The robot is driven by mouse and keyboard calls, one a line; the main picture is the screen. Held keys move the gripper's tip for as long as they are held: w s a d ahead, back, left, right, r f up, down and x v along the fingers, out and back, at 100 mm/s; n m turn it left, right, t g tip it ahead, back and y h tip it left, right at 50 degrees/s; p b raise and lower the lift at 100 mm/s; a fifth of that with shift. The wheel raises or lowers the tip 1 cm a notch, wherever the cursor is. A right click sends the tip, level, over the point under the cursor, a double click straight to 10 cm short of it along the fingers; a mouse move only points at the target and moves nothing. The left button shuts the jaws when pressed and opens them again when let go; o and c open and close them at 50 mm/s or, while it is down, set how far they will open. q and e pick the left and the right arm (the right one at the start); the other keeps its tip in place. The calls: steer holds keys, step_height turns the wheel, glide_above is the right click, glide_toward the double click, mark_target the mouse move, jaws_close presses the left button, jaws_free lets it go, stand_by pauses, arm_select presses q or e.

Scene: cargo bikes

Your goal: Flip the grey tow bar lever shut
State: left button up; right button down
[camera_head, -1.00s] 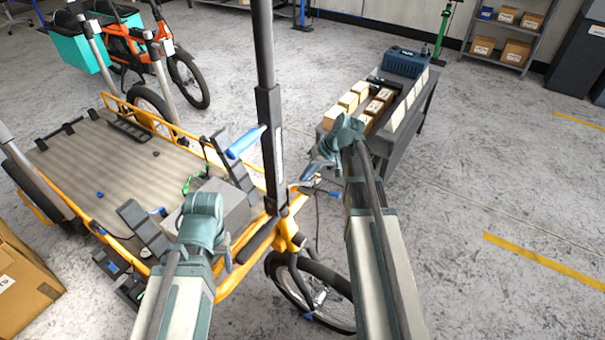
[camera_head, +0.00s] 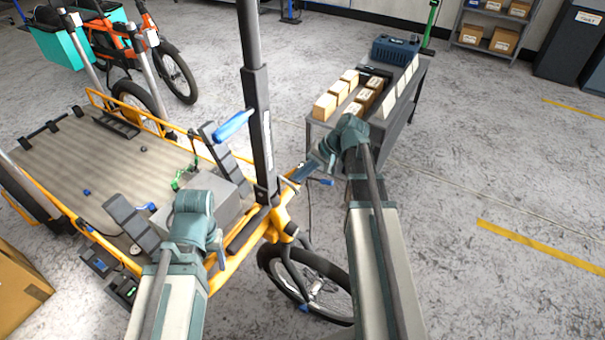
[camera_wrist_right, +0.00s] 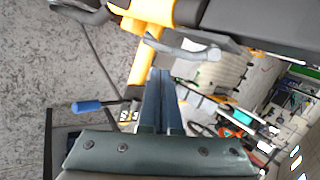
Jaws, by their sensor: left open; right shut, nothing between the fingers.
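A light grey lever (camera_wrist_right: 183,48) shows in the right wrist view, just beyond my fingertips beside the yellow frame (camera_wrist_right: 152,12); I take it for the tow bar lever. I cannot make it out surely in the head view. My right gripper (camera_head: 303,172) is shut and empty, at the front of the yellow cargo bike (camera_head: 282,220). Its closed fingers (camera_wrist_right: 160,75) point toward the lever, with a small gap or touch that I cannot tell. My left gripper (camera_head: 221,262) is low over the bike's front frame, mostly hidden behind its own wrist, and open.
A dark upright post (camera_head: 256,110) stands close left of my right gripper. A blue-handled part (camera_head: 322,182) sits just right of it. A grey table (camera_head: 398,125) with several boxes stands behind. The floor at right is clear.

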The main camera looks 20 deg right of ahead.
arm_select(q)
steer(key=shift+r, duration=0.25)
arm_select(e)
steer(key=shift+a+r, duration=0.25)
steer(key=shift+a, duration=0.3)
arm_select(q)
step_height(320, 180, up, 11)
steer(key=p, duration=1.1)
steer(key=shift+r+p, duration=0.15)
steer(key=shift+p, duration=0.2)
arm_select(e)
steer(key=v, duration=1.3)
steer(key=shift+s+d+r, duration=0.2)
steer(key=shift+r, duration=0.1)
